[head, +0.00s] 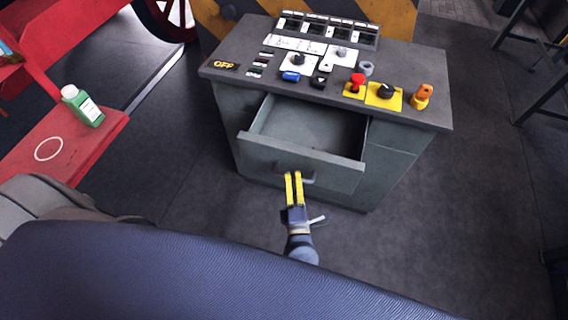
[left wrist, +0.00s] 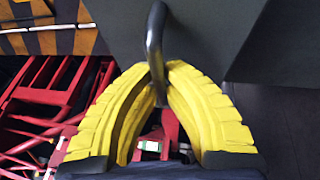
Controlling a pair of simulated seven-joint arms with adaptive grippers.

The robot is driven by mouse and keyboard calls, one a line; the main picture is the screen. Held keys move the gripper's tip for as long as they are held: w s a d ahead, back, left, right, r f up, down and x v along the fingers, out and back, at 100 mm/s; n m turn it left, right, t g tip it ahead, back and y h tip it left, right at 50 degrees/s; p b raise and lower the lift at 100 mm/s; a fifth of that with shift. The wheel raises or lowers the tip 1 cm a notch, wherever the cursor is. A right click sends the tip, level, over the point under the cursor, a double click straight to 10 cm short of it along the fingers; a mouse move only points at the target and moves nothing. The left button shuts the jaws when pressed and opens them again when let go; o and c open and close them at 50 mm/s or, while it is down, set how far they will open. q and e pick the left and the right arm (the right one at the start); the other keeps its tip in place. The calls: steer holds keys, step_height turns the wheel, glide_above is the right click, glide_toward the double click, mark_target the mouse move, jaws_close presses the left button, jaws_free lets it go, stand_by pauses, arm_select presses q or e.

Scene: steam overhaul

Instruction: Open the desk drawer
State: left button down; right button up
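The grey desk (head: 395,165) stands in the middle of the head view. Its drawer (head: 335,172) is pulled out, and the empty-looking inside shows. My left gripper (head: 293,175) is at the drawer front, its yellow fingers close together on the handle (head: 309,181). In the left wrist view, the dark curved handle (left wrist: 154,40) runs down between the fingertips of the left gripper (left wrist: 160,73), which close on it. The fingers hide part of the handle in the head view. My right gripper is not in view.
The desk top (head: 225,72) carries knobs, switches and a red button (head: 357,80). A blue padded surface (head: 180,285) fills the front.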

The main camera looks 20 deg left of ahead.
arm_select(q)
steer(key=shift+s+a+r, duration=0.1)
steer(key=shift+s+a, duration=0.1)
steer(key=shift+s, duration=0.25)
